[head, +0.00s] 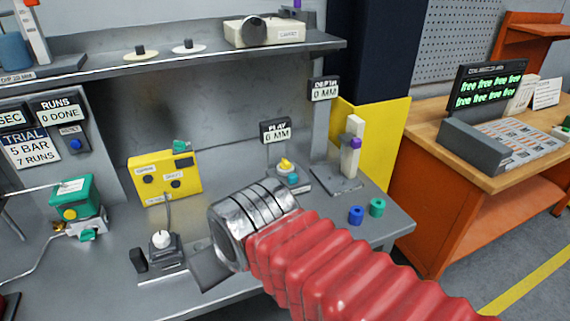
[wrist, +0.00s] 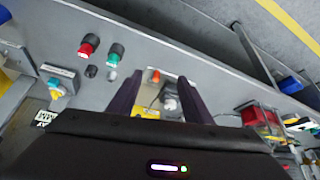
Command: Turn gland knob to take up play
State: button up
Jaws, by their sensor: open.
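A small knob with a yellow top and teal part (head: 286,166) stands on a grey base below the PLAY display (head: 276,131), which reads 6 MM. It seems to be the gland knob, and a yellow and teal knob also shows at left in the wrist view (wrist: 57,88). My gripper (wrist: 157,80) is open, with two dark fingers apart. Between them in the wrist view are a grey-white fitting (wrist: 169,100) and something yellow, neither gripped. The yellow and teal knob lies left of the fingers. In the head view my red-sleeved arm hides the gripper.
A yellow panel box (head: 165,177) and a white-knobbed unit (head: 161,241) stand left of my arm. A shelf (head: 180,62) overhangs the back.

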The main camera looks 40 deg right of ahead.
aim_at(285, 165)
jog(key=u, duration=0.65)
jog(key=k, duration=1.15)
jog(key=z, duration=1.15)
jog(key=i, duration=0.9)
